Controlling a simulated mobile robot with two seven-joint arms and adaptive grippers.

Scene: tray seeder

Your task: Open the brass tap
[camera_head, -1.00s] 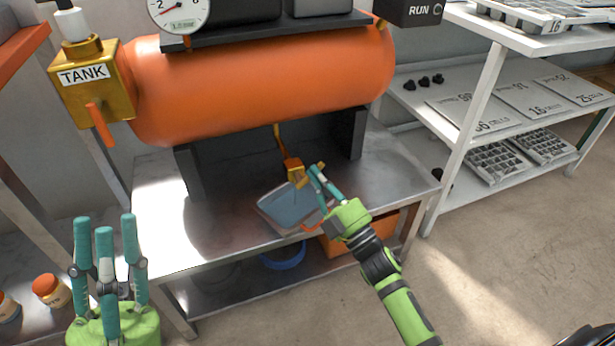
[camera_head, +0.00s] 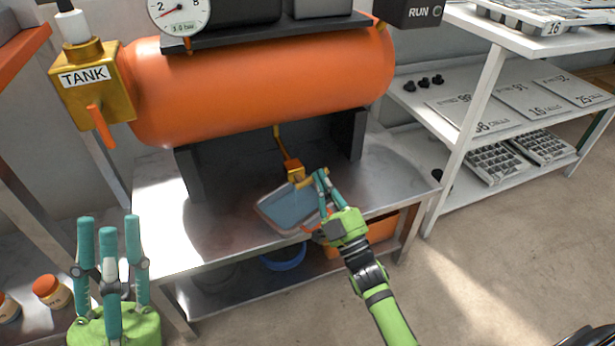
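The brass tap (camera_head: 295,172) hangs on a thin brass pipe under the orange tank, above the metal bench. A short yellow handle reaches from it to the right, partly hidden by my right gripper (camera_head: 322,174). The teal fingers of that gripper are close together at the handle's end. Whether they press on it or are only beside it cannot be told. My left gripper (camera_head: 108,222) is at the lower left, far from the tap, with its teal fingers upright, apart and empty.
A shallow blue-grey tray (camera_head: 262,212) lies below the tap, close to my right gripper. The orange tank (camera_head: 250,85) and its dark supports stand over the bench (camera_head: 165,225). A blue ring-shaped object (camera_head: 284,261) and an orange bin (camera_head: 345,243) are beneath. White shelves (camera_head: 465,145) stand at right.

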